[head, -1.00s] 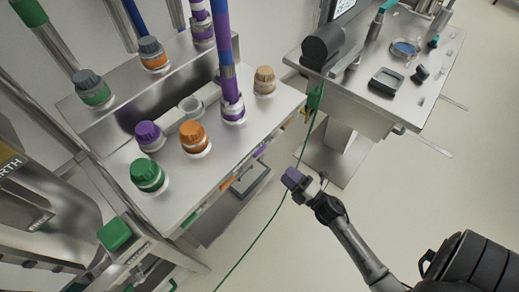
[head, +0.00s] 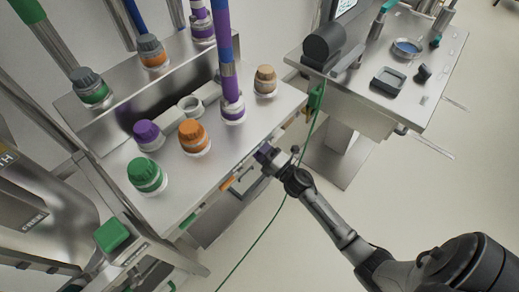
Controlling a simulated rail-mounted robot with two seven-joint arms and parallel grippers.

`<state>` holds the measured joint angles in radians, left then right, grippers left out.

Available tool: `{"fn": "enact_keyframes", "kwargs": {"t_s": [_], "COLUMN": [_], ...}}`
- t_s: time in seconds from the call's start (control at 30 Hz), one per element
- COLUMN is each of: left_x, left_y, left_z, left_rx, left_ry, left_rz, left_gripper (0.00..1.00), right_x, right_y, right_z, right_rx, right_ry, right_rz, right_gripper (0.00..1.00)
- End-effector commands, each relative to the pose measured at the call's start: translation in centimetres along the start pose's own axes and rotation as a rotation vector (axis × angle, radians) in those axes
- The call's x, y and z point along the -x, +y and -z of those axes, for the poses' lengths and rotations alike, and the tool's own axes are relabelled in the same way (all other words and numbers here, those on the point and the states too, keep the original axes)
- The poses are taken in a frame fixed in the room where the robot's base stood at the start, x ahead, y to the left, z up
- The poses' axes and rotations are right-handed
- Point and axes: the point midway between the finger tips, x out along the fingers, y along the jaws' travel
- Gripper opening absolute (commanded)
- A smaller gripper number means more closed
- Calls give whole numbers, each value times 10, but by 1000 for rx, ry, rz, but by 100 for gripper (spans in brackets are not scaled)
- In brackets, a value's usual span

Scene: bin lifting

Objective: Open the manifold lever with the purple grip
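A row of coloured parts runs along the front edge of the steel manifold bench (head: 215,188), with an orange one (head: 228,183) in the middle and a green one (head: 188,220) nearer. My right gripper (head: 266,156) is at this front edge, right of the orange part. A purple patch shows at its tip, where the purple part of the row is. I cannot tell how much of it is the lever's grip and how much is the gripper. Contact and finger opening are too small to tell. My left gripper is not in view.
On the bench top stand purple (head: 146,132), orange (head: 193,135), green (head: 145,174) and tan (head: 265,78) caps and a purple-blue pipe (head: 228,70). A green cable (head: 262,232) hangs to the floor. A side table (head: 435,70) stands right.

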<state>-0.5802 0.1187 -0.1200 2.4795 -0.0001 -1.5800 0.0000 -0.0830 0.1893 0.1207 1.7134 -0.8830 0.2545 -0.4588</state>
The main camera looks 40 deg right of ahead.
Motion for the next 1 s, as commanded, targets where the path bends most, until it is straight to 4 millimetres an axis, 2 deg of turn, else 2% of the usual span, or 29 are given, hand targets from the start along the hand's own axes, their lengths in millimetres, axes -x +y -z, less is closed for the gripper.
{"fn": "enact_keyframes", "kwargs": {"t_s": [0.3, 0.83, 1.0], "left_x": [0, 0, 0], "left_y": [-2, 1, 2], "left_z": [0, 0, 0], "left_rx": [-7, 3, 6], "left_ry": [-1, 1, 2], "left_rz": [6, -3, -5], "left_gripper": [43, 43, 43], "right_x": [-1, -1, -1], "right_y": [0, 0, 0], "right_z": [0, 0, 0], "right_rx": [0, -1, -1], "right_ry": [0, 0, 0], "right_rz": [1, 0, 0], "right_gripper": [51, 0, 0]}}
